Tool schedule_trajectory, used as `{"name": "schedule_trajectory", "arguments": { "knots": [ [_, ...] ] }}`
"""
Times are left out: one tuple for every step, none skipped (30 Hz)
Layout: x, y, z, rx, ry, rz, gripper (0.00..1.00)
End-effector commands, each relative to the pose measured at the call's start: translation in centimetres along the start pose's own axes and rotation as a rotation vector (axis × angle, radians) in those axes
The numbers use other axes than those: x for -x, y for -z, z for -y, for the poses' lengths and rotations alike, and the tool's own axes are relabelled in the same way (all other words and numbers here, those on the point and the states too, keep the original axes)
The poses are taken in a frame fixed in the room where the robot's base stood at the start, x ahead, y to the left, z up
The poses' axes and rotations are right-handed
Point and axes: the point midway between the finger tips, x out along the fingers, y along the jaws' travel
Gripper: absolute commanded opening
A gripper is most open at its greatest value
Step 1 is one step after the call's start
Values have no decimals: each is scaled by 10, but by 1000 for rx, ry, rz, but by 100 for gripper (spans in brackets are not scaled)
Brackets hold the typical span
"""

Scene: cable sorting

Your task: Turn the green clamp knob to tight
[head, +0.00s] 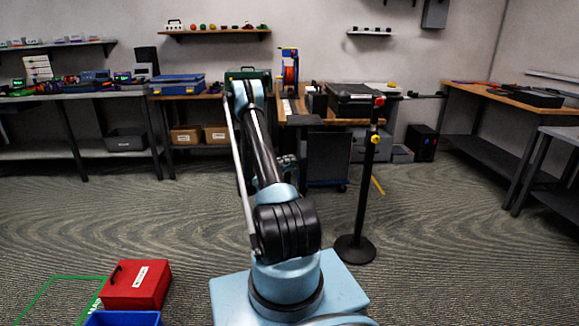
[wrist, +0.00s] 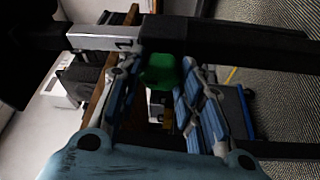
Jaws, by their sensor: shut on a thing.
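The green clamp knob (wrist: 161,72) shows in the wrist view, just above the middle of the picture. My gripper (wrist: 159,68) has one finger on each side of it and is shut on it. The knob sits against a dark bar, with a light metal piece (wrist: 105,38) to its left. I cannot read from this view how tight the knob is. In the head view my arm reaches away to the back workbench, and the knob cannot be made out there.
A post with a red top (head: 379,101) stands on the floor right of my arm. A blue case (head: 177,84) lies on the back bench, left of my arm. A red box (head: 136,284) is on the floor at front left. The floor at right is open.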

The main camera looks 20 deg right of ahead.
Motion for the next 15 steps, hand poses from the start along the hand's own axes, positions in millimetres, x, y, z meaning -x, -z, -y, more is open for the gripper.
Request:
{"name": "schedule_trajectory", "arguments": {
  "knots": [
    [0, -2, 2, -2, 5, 4, 10],
    [0, -2, 2, -2, 5, 4, 10],
    [0, -2, 2, -2, 5, 4, 10],
    [0, -2, 2, -1, 5, 4, 10],
    [0, -2, 2, -1, 5, 4, 10],
    [0, -2, 2, -1, 5, 4, 10],
    [0, -2, 2, -1, 5, 4, 10],
    [0, -2, 2, -1, 5, 4, 10],
    [0, -2, 2, -1, 5, 4, 41],
    [-1, -2, 2, -1, 5, 4, 48],
    [0, -2, 2, -1, 4, 4, 53],
    [0, -1, 2, 0, 4, 3, 53],
    [0, -1, 2, 0, 4, 3, 53],
    [0, -1, 1, 0, 3, 3, 53],
    [0, -1, 1, 0, 3, 3, 53]
  ]
}}
